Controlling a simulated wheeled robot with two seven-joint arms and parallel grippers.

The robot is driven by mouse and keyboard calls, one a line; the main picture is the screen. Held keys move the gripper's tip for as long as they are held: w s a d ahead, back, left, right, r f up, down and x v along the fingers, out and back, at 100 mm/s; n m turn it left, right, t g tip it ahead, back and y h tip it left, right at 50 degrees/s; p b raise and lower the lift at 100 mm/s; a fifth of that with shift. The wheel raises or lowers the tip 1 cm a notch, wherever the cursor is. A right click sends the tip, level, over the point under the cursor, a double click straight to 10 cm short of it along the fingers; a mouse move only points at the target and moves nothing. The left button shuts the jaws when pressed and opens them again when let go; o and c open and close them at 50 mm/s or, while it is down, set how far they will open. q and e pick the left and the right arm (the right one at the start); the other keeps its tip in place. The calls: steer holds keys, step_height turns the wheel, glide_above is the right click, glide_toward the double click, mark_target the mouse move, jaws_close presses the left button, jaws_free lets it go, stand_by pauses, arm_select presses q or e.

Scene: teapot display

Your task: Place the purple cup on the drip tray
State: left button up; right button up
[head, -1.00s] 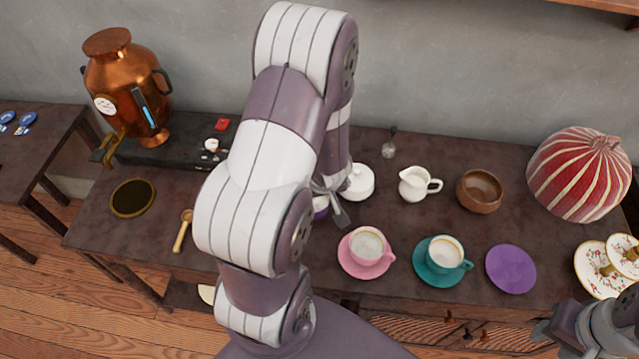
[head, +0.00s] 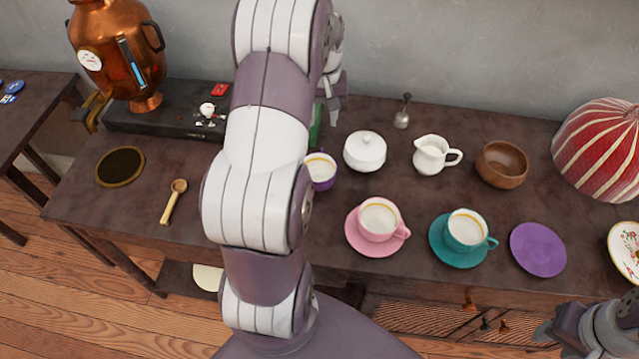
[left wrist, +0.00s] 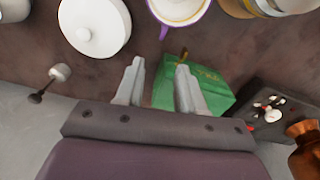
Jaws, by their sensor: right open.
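The purple cup (head: 321,172) stands upright on the table, filled with something pale, partly hidden by my left arm. It also shows at the top of the left wrist view (left wrist: 178,10). The drip tray (head: 121,167), a dark disc with a brass rim, lies empty at the table's left. My left gripper (left wrist: 160,72) is open, its fingers apart, with a green box (left wrist: 208,92) just beyond and beside them. In the head view the left gripper (head: 336,100) is above the table's back, apart from the cup. My right gripper (head: 548,332) is open at the lower right.
A copper urn (head: 118,55) stands behind the tray. A wooden scoop (head: 173,202) lies between tray and arm. A white lidded pot (head: 365,151), a pink cup (head: 379,219) and a teal cup (head: 466,231) stand right of the purple cup. A purple saucer (head: 538,249) is empty.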

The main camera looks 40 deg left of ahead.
mark_target(319, 171)
arm_select(q)
steer(key=f+b, duration=0.2)
steer(key=shift+s+d+n+b, duration=0.15)
steer(key=shift+d+n+b, duration=0.1)
steer(key=shift+n+b, duration=0.05)
step_height(319, 171, down, 10)
steer(key=shift+r+b, duration=0.15)
steer(key=shift+b, duration=0.15)
steer(key=shift+s+r, duration=0.1)
jaws_close()
